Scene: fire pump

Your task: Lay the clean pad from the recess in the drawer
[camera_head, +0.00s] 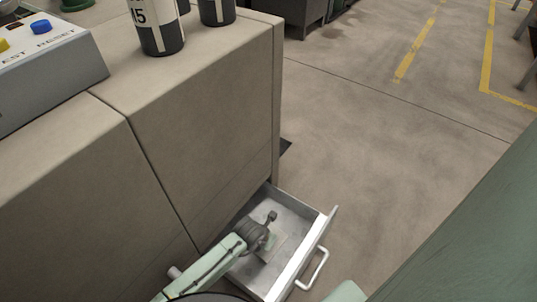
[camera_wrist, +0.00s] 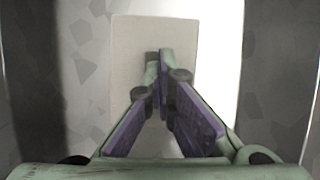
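The open drawer (camera_head: 309,243) sticks out low at the end of the beige cabinet. A flat pale rectangular pad (camera_wrist: 128,72) lies inside it, and its edge also shows in the head view (camera_head: 279,242). My gripper (camera_head: 262,243) reaches down into the drawer over the pad. In the wrist view my gripper (camera_wrist: 158,62) has its fingertips close together in front of the middle of the pad. I see nothing clearly held between them. The fingers hide part of the pad, and I cannot tell whether they touch it. No recess can be made out.
The drawer's handle (camera_head: 313,270) is on its right-hand front. Dark bottles (camera_head: 158,28) and a control box (camera_head: 48,60) with coloured buttons stand on the cabinet top (camera_head: 110,72). The floor (camera_head: 385,140) right of the drawer is clear.

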